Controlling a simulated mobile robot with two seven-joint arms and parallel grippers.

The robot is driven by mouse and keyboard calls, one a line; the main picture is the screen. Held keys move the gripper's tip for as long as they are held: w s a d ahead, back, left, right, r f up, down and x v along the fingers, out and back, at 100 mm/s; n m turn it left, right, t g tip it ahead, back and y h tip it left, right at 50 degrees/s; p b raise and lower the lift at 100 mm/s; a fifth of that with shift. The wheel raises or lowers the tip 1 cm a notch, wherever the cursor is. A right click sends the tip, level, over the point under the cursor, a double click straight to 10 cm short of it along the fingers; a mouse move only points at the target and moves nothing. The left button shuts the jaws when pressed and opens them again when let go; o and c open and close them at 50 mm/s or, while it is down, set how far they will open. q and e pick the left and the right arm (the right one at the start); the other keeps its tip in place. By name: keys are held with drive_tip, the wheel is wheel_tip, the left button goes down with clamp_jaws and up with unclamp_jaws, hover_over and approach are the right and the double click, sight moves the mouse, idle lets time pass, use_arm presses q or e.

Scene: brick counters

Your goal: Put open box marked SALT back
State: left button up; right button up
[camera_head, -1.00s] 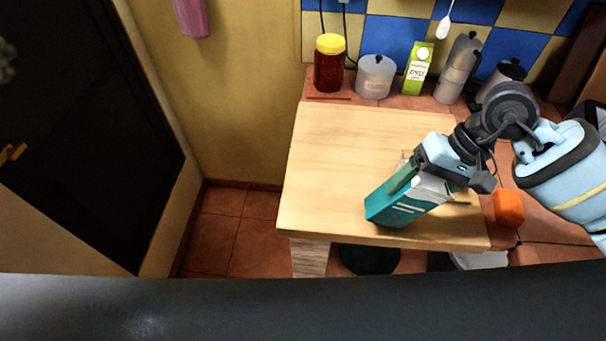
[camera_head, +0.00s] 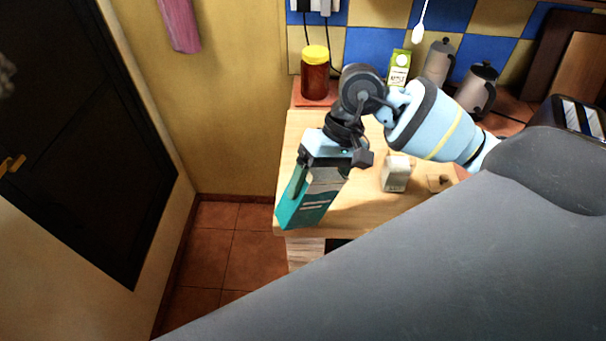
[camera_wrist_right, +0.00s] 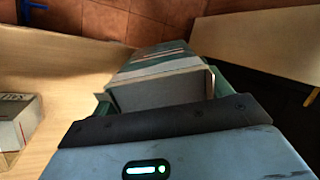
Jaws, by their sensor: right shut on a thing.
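My right gripper (camera_head: 322,168) is shut on a teal and white box (camera_head: 308,202) near the left front edge of the wooden board (camera_head: 290,148). The box is tilted, with its teal end down and to the left. I cannot read its lettering, nor tell whether it touches the board. In the right wrist view the box (camera_wrist_right: 162,68) sits between the fingers, its pale near end facing the camera. A small whitish box (camera_head: 396,174) stands on the board to the right; it also shows at the left of the right wrist view (camera_wrist_right: 15,122). My left gripper is not in view.
A yellow-lidded jar (camera_head: 315,75), a green and white carton (camera_head: 399,68) and two grey pots (camera_head: 438,60) (camera_head: 477,90) stand along the back wall. A toaster-like appliance (camera_head: 578,118) is at right. My arm hides part of the board. Open floor (camera_head: 228,240) lies left of it.

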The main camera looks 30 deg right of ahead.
sight(322, 184)
drive_tip(key=shift+a, duration=0.2)
drive_tip(key=b, duration=0.1)
drive_tip(key=a+m+h+b, duration=0.1)
drive_tip(key=b, duration=0.1)
drive_tip(key=shift+s+a+r+m, duration=0.15)
drive_tip(key=shift+r+m, duration=0.05)
drive_tip(key=shift+m, duration=0.1)
drive_tip(key=s+r+m+h+b, duration=0.1)
drive_tip(key=m+h+b, duration=0.1)
drive_tip(key=b, duration=0.1)
drive_tip(key=shift+r+t, duration=0.15)
drive_tip(key=shift+t, duration=0.15)
drive_tip(key=shift+s+r+m+h+b, duration=0.4)
drive_tip(key=shift+m+b, duration=0.3)
drive_tip(key=shift+b, duration=0.25)
drive_tip(key=shift+s+d+r+m+b, duration=0.35)
drive_tip(key=shift+d+m+b, duration=0.05)
drive_tip(key=shift+m, duration=0.1)
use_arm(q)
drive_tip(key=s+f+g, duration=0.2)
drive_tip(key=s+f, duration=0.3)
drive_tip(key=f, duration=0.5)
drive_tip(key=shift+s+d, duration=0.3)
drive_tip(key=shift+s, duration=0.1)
use_arm(e)
drive_tip(key=shift+r, duration=0.1)
